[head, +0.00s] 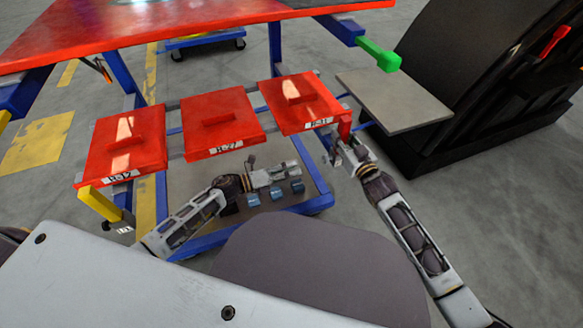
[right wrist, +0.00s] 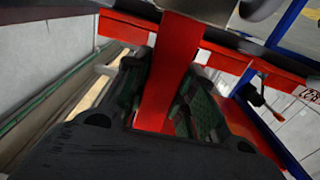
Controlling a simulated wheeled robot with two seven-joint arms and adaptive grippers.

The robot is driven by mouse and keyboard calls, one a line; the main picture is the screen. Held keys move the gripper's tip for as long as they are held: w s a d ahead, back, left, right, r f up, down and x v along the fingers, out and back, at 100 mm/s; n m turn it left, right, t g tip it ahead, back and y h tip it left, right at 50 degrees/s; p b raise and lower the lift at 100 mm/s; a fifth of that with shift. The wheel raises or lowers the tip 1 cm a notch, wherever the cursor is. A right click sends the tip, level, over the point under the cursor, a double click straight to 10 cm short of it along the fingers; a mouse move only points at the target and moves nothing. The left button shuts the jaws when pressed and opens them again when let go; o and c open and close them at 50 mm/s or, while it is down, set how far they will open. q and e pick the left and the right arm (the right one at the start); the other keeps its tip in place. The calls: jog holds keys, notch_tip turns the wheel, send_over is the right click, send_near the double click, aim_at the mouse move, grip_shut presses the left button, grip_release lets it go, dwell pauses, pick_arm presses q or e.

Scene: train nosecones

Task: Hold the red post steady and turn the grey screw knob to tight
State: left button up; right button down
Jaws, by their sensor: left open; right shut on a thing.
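The red post (head: 345,124) stands at the right end of the row of red panels in the head view. My right gripper (head: 346,150) is shut on it. In the right wrist view the red post (right wrist: 162,85) runs between the two dark green fingers of my right gripper (right wrist: 163,80). My left gripper (head: 288,171) is open and empty, low in front of the panels and left of the post, apart from it. A grey rounded part (right wrist: 258,9) shows at the top of the right wrist view; I cannot tell if it is the screw knob.
Three red panels (head: 222,137) sit on a blue-framed cart. Small blue blocks (head: 278,195) lie on its lower shelf near my left gripper. A grey board (head: 395,100) and a large black body (head: 480,75) stand at the right. A yellow post (head: 98,203) is at the left.

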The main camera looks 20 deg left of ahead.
jog(key=c, duration=1.1)
grip_release()
jog(key=shift+s+d, duration=0.1)
jog(key=v, duration=1.1)
jog(key=shift+s+d, duration=0.15)
jog(key=shift+s, duration=0.15)
